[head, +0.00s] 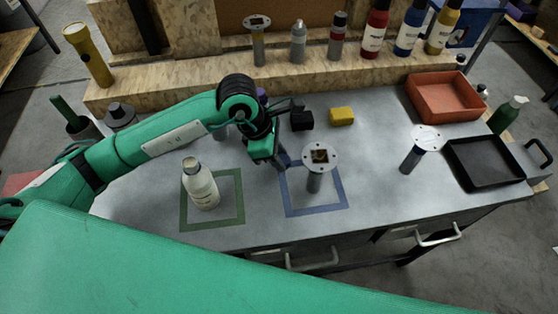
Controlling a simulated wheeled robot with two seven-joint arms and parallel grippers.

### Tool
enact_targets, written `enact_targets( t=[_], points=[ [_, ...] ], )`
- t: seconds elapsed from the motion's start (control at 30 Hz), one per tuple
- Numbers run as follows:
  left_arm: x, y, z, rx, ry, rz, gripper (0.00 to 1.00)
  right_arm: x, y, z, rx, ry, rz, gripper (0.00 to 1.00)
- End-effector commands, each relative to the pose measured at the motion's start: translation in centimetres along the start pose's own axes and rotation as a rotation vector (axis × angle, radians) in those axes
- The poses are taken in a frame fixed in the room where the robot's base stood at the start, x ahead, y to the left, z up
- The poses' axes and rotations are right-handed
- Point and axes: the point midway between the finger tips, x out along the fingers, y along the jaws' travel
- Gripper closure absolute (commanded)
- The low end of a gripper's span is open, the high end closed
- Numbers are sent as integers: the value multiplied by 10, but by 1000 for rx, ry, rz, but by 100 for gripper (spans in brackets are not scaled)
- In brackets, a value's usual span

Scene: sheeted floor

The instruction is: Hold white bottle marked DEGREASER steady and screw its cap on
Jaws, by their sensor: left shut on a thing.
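A white bottle (202,188) stands inside the green square outline (238,212) on the grey bench. Its label is too small to read, and I cannot tell whether a cap is on its pale neck. My left gripper (281,164) points down, to the right of the bottle and apart from it, at the left side of the blue square outline (316,211). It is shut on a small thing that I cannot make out. I see no separate cap. My right gripper is not in view.
A post with a round flanged top (314,182) stands in the blue outline, close to my left gripper. A yellow block (341,116), a red bin (411,98), a black tray (452,169) and another flanged post (410,160) are on the bench. Several bottles line the back shelf.

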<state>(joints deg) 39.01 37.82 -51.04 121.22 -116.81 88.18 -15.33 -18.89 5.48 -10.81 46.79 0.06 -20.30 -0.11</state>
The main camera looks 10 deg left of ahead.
Motion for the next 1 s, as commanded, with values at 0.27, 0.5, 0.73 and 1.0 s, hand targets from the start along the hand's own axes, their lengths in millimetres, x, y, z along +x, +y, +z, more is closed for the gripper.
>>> enact_targets(
  t=[0.27,0.5,0.73,1.0],
  points=[
    [-70,1,30,5,-3,7,91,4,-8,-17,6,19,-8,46],
    [-122,1,51,3,-1,4,91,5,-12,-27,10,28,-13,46],
    [-150,0,62,1,-1,2,91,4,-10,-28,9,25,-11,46],
    [-158,0,65,0,0,-1,91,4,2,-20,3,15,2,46]
  ],
)
